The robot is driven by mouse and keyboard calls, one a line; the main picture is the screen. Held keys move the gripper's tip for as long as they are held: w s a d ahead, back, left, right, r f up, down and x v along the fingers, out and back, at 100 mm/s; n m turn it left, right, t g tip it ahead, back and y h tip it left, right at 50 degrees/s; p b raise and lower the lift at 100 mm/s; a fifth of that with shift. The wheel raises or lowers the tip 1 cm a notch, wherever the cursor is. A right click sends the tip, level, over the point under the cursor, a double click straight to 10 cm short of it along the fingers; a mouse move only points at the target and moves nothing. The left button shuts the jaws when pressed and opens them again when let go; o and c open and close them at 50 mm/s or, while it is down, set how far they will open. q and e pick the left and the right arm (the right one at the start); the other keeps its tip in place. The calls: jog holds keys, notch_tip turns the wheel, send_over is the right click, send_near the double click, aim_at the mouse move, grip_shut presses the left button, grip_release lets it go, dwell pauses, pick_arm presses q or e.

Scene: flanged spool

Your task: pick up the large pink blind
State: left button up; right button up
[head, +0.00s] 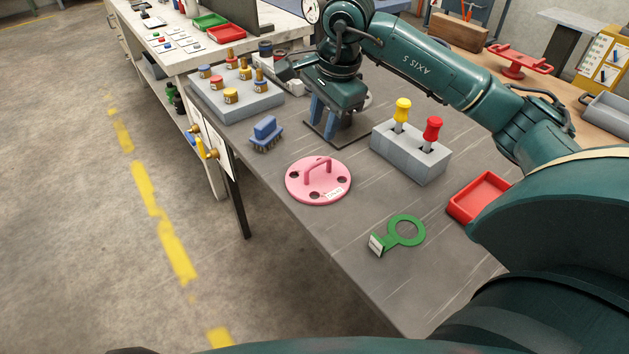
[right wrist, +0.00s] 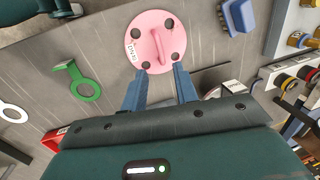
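The large pink blind (head: 304,186) is a round pink disc with an arched handle, dark holes and a white label. It lies flat on the grey bench, and also shows in the right wrist view (right wrist: 150,28) just beyond the fingertips. My right gripper (head: 323,126) is open and empty, above a dark plate (head: 350,135) behind the blind in the head view. Its two blue fingers also show spread apart in the right wrist view (right wrist: 160,70), with nothing between them. The gripper hides part of what stands behind it. My left gripper is not in view.
A blue brush (head: 266,130) lies behind the blind. A grey block (head: 410,155) holds yellow-handled and red-handled tools. A green ring with a tag (head: 407,230) and a red tray (head: 479,197) lie nearer. A grey block with brass fittings (head: 245,108) stands at the back left.

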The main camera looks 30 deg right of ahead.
aim_at(318, 161)
jog(key=f, duration=0.2)
jog(key=w+f, duration=0.1)
jog(key=f, duration=0.4)
jog(key=shift+w+d+f+p, duration=0.1)
jog(key=shift+w+d+p, duration=0.2)
jog(key=shift+w+a+f+p, duration=0.1)
jog(key=shift+f+p, duration=0.1)
jog(key=shift+f, duration=0.7)
jog(key=shift+w+f+p, duration=0.15)
jog(key=shift+f, duration=0.75)
jog(key=shift+w+a+f+p, duration=0.1)
jog(key=shift+f+p, duration=0.1)
jog(key=shift+f, duration=0.7)
grip_shut()
jog(key=shift+w+d+r, duration=0.1)
jog(key=shift+w+r, duration=0.05)
